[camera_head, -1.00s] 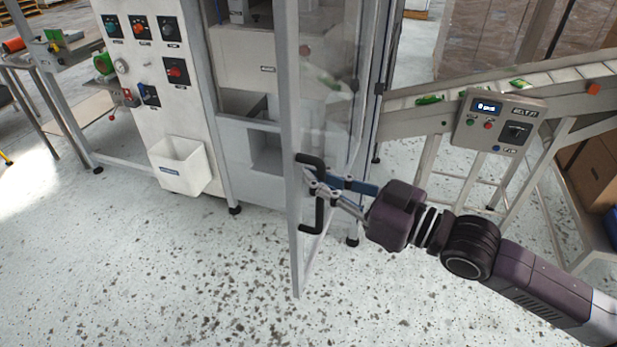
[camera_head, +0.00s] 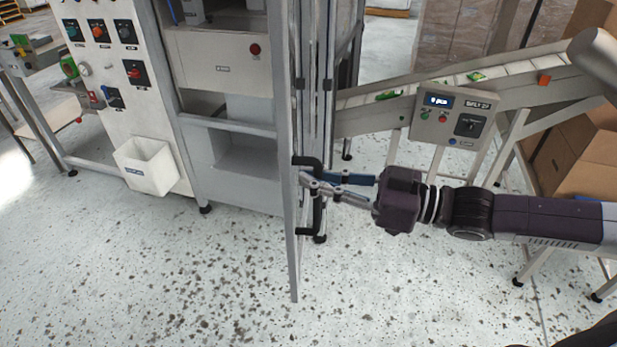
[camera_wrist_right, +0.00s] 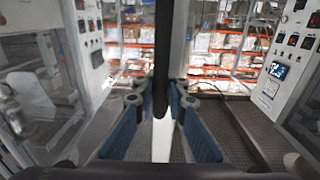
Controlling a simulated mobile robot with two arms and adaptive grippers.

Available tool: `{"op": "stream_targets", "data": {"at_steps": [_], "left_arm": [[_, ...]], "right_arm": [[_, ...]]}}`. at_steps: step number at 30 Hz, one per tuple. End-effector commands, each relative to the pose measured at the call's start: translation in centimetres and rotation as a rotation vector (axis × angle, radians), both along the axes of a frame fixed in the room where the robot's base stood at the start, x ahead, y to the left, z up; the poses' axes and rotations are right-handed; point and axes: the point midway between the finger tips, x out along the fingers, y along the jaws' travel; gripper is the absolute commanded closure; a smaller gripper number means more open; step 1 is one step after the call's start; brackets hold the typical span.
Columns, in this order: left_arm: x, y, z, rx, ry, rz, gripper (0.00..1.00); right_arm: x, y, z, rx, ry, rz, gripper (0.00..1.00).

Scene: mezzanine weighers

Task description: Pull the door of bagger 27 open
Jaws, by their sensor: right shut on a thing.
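The door (camera_head: 292,262) of the bagger stands open and shows nearly edge-on in the head view. Its black bar handle (camera_head: 318,212) is on the door's right face. My right gripper (camera_head: 312,184) is shut on this handle, with its arm coming in from the right. In the right wrist view the dark handle bar (camera_wrist_right: 163,50) runs upright between the two blue-padded fingers. The bagger cabinet (camera_head: 222,62) is to the left of the door, and its inside is exposed. No number for the bagger is readable. My left gripper is not in view.
A control panel (camera_head: 126,65) and a white bin (camera_head: 146,166) are on the cabinet's left part. A conveyor (camera_head: 357,119) with a control box (camera_head: 452,116) stands behind my right arm. Cardboard boxes (camera_head: 575,150) are at the right. Speckled floor in front is clear.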

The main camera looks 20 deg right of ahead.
Motion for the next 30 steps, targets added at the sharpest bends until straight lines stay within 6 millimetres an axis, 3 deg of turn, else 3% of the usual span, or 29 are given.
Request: {"op": "stream_targets", "data": {"at_steps": [11, 12, 15, 25, 30], "left_arm": [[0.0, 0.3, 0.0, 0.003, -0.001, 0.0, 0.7], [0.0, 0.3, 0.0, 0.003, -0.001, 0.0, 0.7], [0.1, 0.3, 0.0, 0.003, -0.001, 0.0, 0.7], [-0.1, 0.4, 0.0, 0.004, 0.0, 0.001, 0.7], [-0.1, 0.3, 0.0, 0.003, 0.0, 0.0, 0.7]], "right_arm": [[-0.2, 0.1, -0.3, -0.001, 0.006, 0.004, 1.0], [-0.2, 0.1, -0.3, -0.001, 0.006, 0.004, 0.89], [-0.2, 0.1, -0.2, -0.001, 0.005, 0.004, 0.82], [-0.2, -0.2, -0.1, -0.002, 0.003, 0.002, 0.82], [-1.0, -1.2, -0.3, -0.006, 0.006, 0.001, 0.82]]}}
